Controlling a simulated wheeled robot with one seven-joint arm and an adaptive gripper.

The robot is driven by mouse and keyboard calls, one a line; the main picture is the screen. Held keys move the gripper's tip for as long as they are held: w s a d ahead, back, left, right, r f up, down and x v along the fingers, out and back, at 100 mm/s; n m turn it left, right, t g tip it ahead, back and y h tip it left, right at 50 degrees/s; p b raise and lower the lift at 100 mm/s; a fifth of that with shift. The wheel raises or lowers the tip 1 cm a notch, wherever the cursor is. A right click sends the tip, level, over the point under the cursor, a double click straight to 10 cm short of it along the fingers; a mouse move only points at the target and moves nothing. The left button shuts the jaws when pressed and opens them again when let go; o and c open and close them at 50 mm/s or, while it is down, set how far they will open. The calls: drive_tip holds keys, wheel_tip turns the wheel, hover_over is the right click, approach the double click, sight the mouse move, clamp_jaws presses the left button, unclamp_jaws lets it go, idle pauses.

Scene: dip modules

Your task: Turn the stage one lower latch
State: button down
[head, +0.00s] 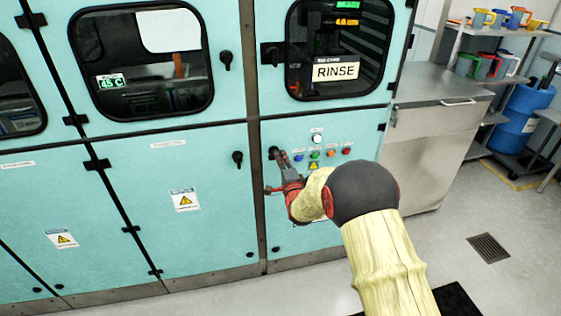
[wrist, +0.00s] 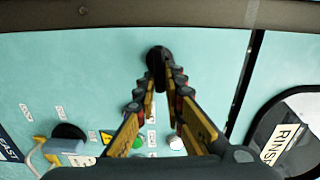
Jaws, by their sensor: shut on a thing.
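My gripper (head: 281,168) reaches the lower panel under the RINSE window in the head view. Its fingers are closed around a black latch, whose top shows just above the fingertips in the head view (head: 272,152). In the wrist view the latch (wrist: 157,54) stands between the fingertips of my gripper (wrist: 163,80), its lower part partly hidden by them. Another black latch (head: 238,158) sits on the neighbouring lower panel to the left, untouched. I cannot read a stage one label on either panel.
Coloured buttons (head: 315,154) and a warning label sit close to the right of my gripper. An upper latch (head: 226,60) is beside the left window. A steel cabinet (head: 428,140) and a shelf with jugs stand at right. The floor at right is mostly clear.

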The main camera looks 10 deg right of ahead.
drive_tip(key=shift+f+m, duration=0.1)
drive_tip(key=shift+m, duration=0.3)
drive_tip(key=c, duration=1.9)
unclamp_jaws()
drive_tip(key=s, duration=1.2)
